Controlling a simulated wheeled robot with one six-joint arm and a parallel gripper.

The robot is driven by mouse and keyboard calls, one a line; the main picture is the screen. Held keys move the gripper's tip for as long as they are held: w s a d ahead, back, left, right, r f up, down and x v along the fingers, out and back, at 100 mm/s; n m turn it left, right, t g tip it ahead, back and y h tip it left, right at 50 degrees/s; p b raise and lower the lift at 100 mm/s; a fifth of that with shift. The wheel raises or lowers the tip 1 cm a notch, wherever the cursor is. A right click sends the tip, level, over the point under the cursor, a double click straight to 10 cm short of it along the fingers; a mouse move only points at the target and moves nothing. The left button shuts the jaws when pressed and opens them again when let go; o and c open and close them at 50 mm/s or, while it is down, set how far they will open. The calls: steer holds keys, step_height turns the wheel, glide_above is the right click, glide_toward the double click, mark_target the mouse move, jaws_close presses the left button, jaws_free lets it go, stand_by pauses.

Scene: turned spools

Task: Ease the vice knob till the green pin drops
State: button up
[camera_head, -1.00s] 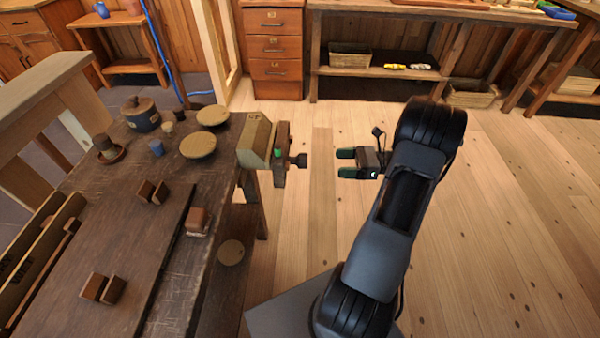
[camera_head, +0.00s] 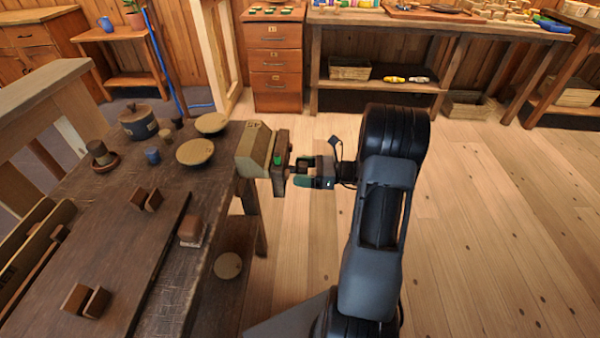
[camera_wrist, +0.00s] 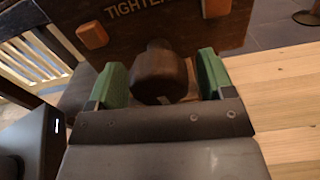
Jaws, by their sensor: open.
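The wooden vice (camera_head: 254,148) is on the right end of the workbench. The dark round vice knob (camera_wrist: 158,76) is in the middle of the wrist view, in front of a dark board lettered "TIGHTE…", the rest hidden. My gripper (camera_head: 301,171) is open at the vice's right side, its green fingers on either side of the knob. In the wrist view a small gap shows beside each finger. In the head view the fingers mostly hide the knob.
Open plank floor (camera_head: 490,230) lies to the right. Drawers (camera_head: 275,65) and a shelf bench stand behind.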

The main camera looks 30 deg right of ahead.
steer(key=shift+w+a, duration=0.1)
steer(key=shift+a, duration=0.1)
steer(key=shift+c, duration=0.3)
steer(key=c, duration=0.9)
steer(key=shift+o, duration=0.2)
